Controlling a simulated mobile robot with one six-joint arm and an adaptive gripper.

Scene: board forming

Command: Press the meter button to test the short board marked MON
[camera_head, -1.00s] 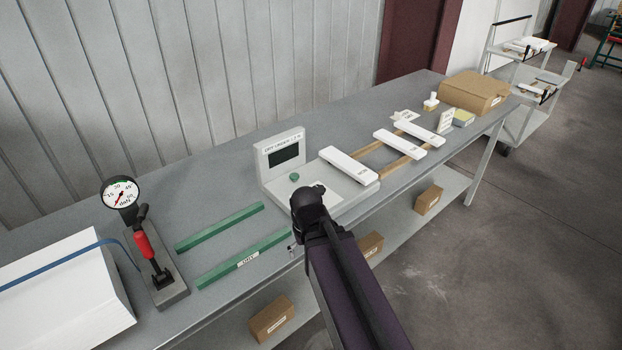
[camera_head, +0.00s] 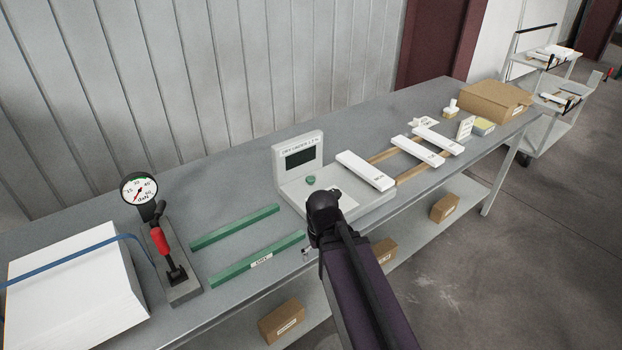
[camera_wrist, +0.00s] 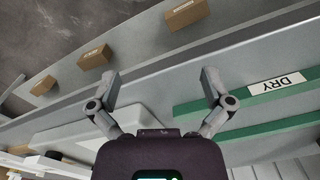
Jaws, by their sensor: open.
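The meter (camera_head: 286,163) is a pale grey unit with an upright dark screen and a flat base. Its round green button (camera_head: 310,180) sits on the base below the screen. A white short board (camera_head: 365,171) lies at the right of the base; its small label looks like MON but is hard to read. Two more white short boards, (camera_head: 418,151) and (camera_head: 439,140), lie across wooden rails further right. My gripper (camera_wrist: 160,84) is open and empty in the wrist view, its fingers spread over the grey bench. In the head view, my arm hides the meter's front corner.
Two green rails, one labelled DRY (camera_head: 261,260), lie left of the meter on the bench (camera_head: 225,205). A gauge with a red-handled lever (camera_head: 160,240) and a strapped white stack (camera_head: 75,290) stand further left. Cardboard boxes sit on the lower shelf.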

